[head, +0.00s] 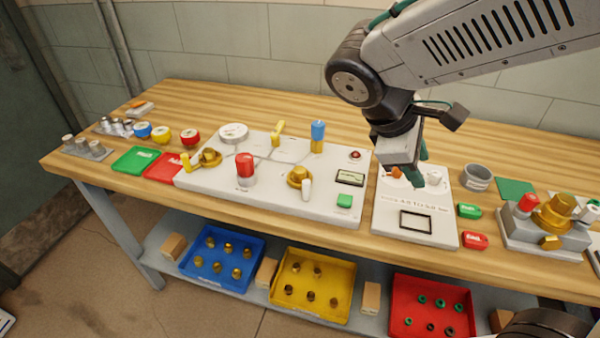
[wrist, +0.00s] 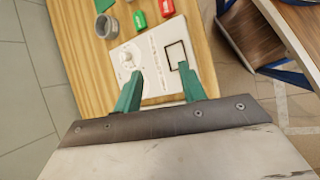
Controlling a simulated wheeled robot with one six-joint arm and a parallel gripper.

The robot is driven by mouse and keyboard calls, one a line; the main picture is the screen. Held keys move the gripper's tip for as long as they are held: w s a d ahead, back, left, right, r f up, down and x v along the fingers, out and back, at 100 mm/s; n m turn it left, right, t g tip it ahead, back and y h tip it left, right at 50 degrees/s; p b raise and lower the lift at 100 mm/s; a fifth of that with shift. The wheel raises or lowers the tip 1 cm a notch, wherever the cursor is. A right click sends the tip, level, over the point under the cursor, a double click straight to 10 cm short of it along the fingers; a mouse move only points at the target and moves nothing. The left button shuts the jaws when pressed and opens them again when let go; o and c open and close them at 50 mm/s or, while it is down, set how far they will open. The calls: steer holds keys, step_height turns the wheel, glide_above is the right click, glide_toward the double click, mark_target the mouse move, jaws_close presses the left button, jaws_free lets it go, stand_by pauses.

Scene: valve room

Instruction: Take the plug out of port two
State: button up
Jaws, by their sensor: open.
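A white panel (head: 416,218) lies on the bench right of centre, with a black-framed square and small print. A white round part (head: 433,178) stands on its back right; it also shows in the wrist view (wrist: 126,60) just beyond my left finger. A small orange part (head: 395,172) is at the panel's back left, partly behind my gripper. I cannot tell which is the plug, and port numbers are too small to read. My gripper (head: 421,174) is over the back of the panel, its green fingers apart. In the wrist view my gripper (wrist: 158,80) has nothing between its fingertips.
A grey cup (head: 477,177), green block (head: 469,211) and red block (head: 475,241) are right of the panel. A grey fixture with a brass part (head: 553,213) stands farther right. A larger white board (head: 325,207) with valves is to the left. Colored bins sit on the shelf below.

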steer(key=w+a+f+n+t+h, duration=0.1)
steer(key=w+a+f+n+t, duration=0.1)
steer(key=w+a+n, duration=0.3)
steer(key=w+a+f+n+t+h, duration=0.2)
steer(key=a+n, duration=0.2)
steer(key=a, duration=0.3)
steer(key=n+t, duration=0.5)
steer(key=n, duration=0.1)
glide_toward(298, 170)
steer(key=d, duration=0.1)
steer(key=d+r, duration=0.1)
steer(key=shift+w+d+y, duration=0.25)
steer(key=shift+w+y, duration=0.05)
steer(key=shift+w+a+f, duration=0.1)
steer(key=shift+a+f, duration=0.05)
steer(key=shift+a, duration=0.1)
steer(key=shift+n, duration=0.3)
steer(key=x, duration=0.5)
steer(key=f+x, duration=0.1)
steer(key=x, duration=0.1)
steer(key=shift+w+a+f, duration=0.1)
steer(key=shift+w+a, duration=0.05)
steer(key=shift+w, duration=0.05)
steer(key=c, duration=0.8)
steer(key=shift+c, duration=0.2)
